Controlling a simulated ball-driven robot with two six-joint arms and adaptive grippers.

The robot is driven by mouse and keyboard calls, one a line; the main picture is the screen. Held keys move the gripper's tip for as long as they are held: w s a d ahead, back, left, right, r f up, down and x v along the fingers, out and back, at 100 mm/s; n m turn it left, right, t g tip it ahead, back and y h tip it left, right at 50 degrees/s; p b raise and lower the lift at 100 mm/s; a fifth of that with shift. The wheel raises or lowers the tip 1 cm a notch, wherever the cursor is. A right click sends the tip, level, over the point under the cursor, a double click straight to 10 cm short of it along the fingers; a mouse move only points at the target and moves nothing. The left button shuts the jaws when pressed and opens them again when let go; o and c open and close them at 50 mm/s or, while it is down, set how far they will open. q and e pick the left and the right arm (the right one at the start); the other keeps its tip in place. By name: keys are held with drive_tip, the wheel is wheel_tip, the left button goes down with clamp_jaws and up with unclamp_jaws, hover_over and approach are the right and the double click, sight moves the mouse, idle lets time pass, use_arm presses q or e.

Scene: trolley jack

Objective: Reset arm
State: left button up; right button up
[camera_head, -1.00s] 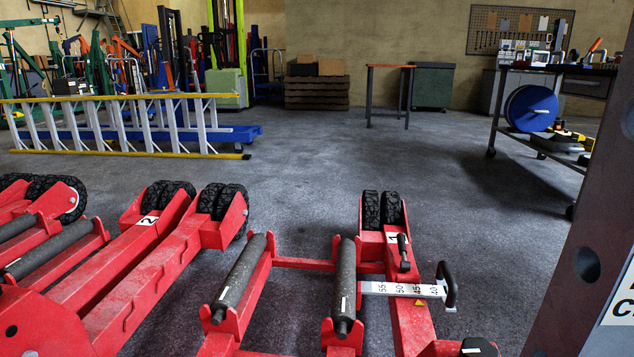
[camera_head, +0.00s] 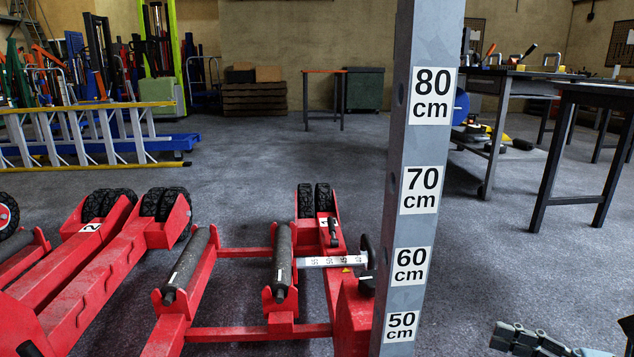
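Part of a dark grey gripper (camera_head: 528,340), which I take to be my right one, shows at the bottom right edge. It is over the floor, to the right of the grey post and apart from it. Most of it is cut off, so I cannot tell whether it is open or shut. My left gripper is out of view. The red trolley jack frame marked 1 (camera_head: 334,272) stands at the bottom centre, with black rollers (camera_head: 282,262) and a white scale bar (camera_head: 318,261). The red frame marked 2 (camera_head: 104,262) lies to its left.
A grey post (camera_head: 408,145) with 50 to 80 cm labels rises close in front, right of jack 1. A dark table (camera_head: 590,97) and a workbench (camera_head: 497,80) stand at the right. A yellow ladder (camera_head: 85,135) lies at the left. The floor between is clear.

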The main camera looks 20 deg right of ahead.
drive_tip(key=s+a+f+m+t+h, duration=0.1)
drive_tip(key=a+m+h, duration=0.45)
drive_tip(key=m, duration=0.75)
drive_tip(key=s+a+f+m+t+h, duration=0.15)
drive_tip(key=a+m+h, duration=0.35)
drive_tip(key=m, duration=0.8)
use_arm(q)
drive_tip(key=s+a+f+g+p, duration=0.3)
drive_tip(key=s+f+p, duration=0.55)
drive_tip(key=p, duration=0.85)
use_arm(e)
drive_tip(key=s+d+f+m+g+h, duration=0.2)
drive_tip(key=s+f+m+g, duration=0.3)
drive_tip(key=s+m, duration=0.4)
drive_tip(key=s+d+f+m+g+h, duration=0.1)
drive_tip(key=s+f+m+g+h, duration=0.1)
drive_tip(key=s+f+m+g, duration=0.65)
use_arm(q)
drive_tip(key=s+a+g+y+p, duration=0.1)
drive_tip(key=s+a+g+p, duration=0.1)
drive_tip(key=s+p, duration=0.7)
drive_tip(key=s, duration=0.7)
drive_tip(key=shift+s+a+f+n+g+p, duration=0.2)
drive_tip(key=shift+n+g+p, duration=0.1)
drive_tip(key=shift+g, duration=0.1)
use_arm(e)
drive_tip(key=s+d+r+m, duration=0.2)
drive_tip(key=s, duration=1.2)
drive_tip(key=shift+s+d+r, duration=0.15)
drive_tip(key=shift+s, duration=0.15)
